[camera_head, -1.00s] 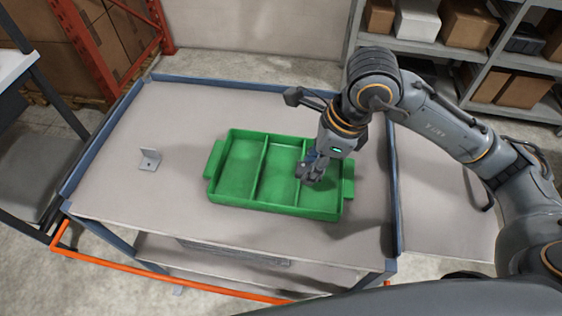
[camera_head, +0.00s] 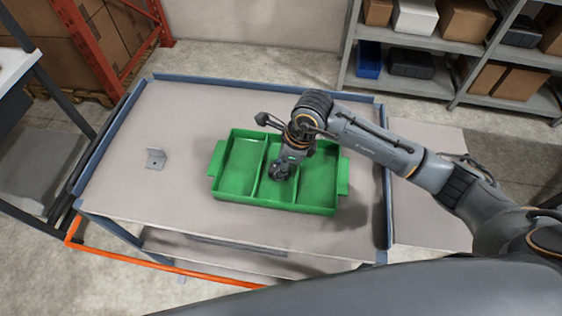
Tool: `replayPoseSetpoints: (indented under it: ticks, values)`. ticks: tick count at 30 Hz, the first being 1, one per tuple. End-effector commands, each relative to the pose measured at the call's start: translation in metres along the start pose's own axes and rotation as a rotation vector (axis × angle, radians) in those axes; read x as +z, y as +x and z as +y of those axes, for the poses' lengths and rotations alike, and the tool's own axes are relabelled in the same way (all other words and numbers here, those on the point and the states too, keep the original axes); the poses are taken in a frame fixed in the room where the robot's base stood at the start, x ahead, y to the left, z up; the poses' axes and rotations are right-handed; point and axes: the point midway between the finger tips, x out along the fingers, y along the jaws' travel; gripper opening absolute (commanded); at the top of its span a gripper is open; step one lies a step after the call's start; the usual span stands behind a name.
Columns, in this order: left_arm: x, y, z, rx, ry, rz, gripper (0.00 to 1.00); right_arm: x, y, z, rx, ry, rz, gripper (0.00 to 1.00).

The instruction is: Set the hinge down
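A green tray (camera_head: 219,190) with three compartments sits on the cart's top. My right gripper (camera_head: 279,174) reaches down over the tray, at its middle compartment near the divider to the right. Its fingers are small and dark here, and I cannot tell whether they are open or shut. No hinge can be made out at the fingers; the gripper could hide one. A small grey L-shaped metal piece (camera_head: 156,159) stands on the cart's top left of the tray, well apart from the gripper. My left gripper is not in view.
Grey shelves (camera_head: 440,78) with boxes and a blue bin (camera_head: 369,60) stand at the back right. An orange rail (camera_head: 150,263) runs low in front.

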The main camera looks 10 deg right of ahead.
Motion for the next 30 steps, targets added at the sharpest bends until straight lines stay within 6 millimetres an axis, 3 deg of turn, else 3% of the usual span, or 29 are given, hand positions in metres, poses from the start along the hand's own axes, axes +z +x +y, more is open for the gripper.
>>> replayPoseSetpoints:
  ticks: [7,8,11,24,30]
  values:
    - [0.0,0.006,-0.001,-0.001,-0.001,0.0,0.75,-0.001,0.004,0.0,-0.001,0.0,0.0,0.02]
    - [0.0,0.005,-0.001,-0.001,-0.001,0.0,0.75,-0.001,0.004,0.0,-0.001,0.0,0.0,0.35]
    - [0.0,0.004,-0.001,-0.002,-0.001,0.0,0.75,-0.001,0.003,0.0,0.0,0.0,0.0,0.55]
    - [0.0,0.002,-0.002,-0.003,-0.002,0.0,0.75,0.0,-0.005,-0.001,-0.003,0.0,-0.001,0.56]
    - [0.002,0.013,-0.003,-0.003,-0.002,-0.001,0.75,0.0,-0.042,-0.002,-0.007,-0.001,-0.002,0.56]
